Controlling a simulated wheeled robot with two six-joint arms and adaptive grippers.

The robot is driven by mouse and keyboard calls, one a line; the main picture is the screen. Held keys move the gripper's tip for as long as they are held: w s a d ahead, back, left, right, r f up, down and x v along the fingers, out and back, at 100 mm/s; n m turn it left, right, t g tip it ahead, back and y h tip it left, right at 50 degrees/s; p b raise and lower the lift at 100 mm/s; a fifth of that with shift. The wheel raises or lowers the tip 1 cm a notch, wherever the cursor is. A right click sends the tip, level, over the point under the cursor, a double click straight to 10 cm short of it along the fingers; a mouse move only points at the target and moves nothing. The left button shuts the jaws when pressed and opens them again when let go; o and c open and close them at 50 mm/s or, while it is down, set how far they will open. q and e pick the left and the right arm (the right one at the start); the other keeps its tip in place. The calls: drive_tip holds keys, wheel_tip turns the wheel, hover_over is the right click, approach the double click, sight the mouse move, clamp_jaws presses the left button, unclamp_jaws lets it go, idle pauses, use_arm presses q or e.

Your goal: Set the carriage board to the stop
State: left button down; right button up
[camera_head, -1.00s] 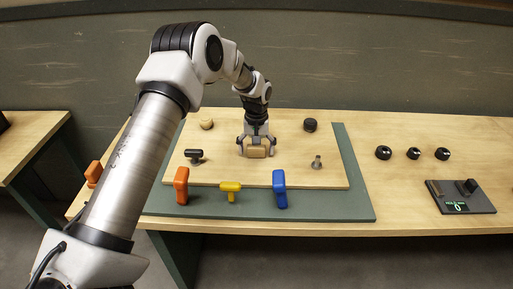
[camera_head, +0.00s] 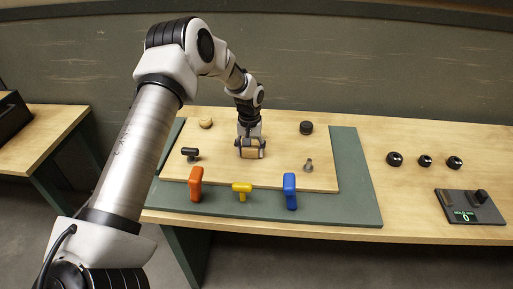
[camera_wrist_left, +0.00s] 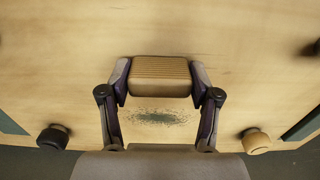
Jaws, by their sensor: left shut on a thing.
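The carriage board (camera_head: 281,175) is a pale wooden board lying on a green base (camera_head: 357,190), which shows bare along its right and front. A ribbed wooden block (camera_wrist_left: 160,76) is fixed near the board's middle. My left gripper (camera_head: 250,147) is shut on this block; in the left wrist view one finger is on each end of it. On the board are a black round knob (camera_head: 306,128), a pale wooden knob (camera_head: 206,123), a black-topped peg (camera_head: 190,154) and a grey peg (camera_head: 308,165). I cannot tell which part is the stop. My right gripper is not in view.
Orange (camera_head: 196,184), yellow (camera_head: 241,190) and blue (camera_head: 290,191) upright pieces stand along the front of the base. Several black knobs (camera_head: 394,159) and a dark panel with a green display (camera_head: 470,207) are at the right of the table (camera_head: 410,212).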

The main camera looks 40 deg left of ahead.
use_arm(q)
drive_tip(key=shift+c, duration=1.2)
unclamp_jaws()
drive_tip(key=shift+a+f, duration=0.1)
drive_tip(key=shift+a, duration=0.05)
drive_tip(key=shift+a+f, duration=0.15)
drive_tip(key=shift+a, duration=0.15)
drive_tip(key=shift+d+r, duration=0.25)
drive_tip(key=shift+r, duration=0.25)
wheel_tip(320, 180, up, 11)
drive_tip(key=shift+a, duration=0.25)
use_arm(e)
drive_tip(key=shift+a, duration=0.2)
